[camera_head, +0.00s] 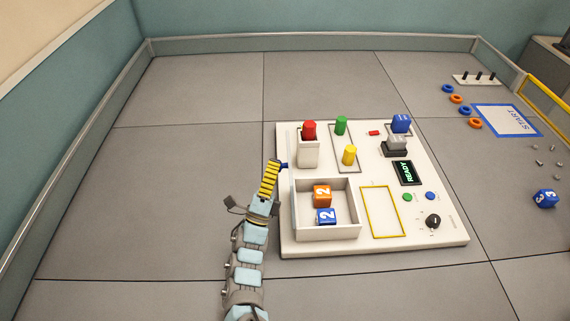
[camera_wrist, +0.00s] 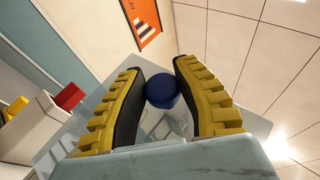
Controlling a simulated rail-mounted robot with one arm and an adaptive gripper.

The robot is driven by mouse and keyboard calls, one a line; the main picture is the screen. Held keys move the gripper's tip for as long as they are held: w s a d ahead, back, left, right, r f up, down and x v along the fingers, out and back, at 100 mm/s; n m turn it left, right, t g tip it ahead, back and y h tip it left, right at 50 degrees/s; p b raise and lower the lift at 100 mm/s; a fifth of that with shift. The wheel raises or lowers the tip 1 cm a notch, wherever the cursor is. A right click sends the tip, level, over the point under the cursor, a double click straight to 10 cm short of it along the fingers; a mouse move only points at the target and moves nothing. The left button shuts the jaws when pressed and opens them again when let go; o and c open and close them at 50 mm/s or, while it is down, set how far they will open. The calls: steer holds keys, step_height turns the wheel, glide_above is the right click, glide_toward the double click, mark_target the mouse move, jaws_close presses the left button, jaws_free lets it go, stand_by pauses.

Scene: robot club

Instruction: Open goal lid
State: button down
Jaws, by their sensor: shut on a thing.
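My gripper (camera_head: 276,172) is at the left edge of the white board, just left of the open white box. In the wrist view my gripper (camera_wrist: 163,92) is shut on a round dark blue knob (camera_wrist: 163,88), held between the two yellow-ribbed fingers. A small part of the blue knob also shows in the head view (camera_head: 285,165), at the fingertips. I cannot make out which part is the goal lid. The white box (camera_head: 329,235) is open at the top and holds an orange cube (camera_head: 322,196) and a blue cube (camera_head: 326,216), both marked 2.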

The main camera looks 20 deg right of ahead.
steer(key=shift+w+a+f+n+t+y, duration=0.2)
steer(key=shift+a+n+t+y, duration=0.15)
steer(key=shift+n+t, duration=0.2)
steer(key=shift+w+a+f+n+t+y, duration=0.1)
steer(key=shift+a+f+n+t+y, duration=0.1)
steer(key=shift+a+n+t+y, duration=0.25)
steer(key=shift+d, duration=0.15)
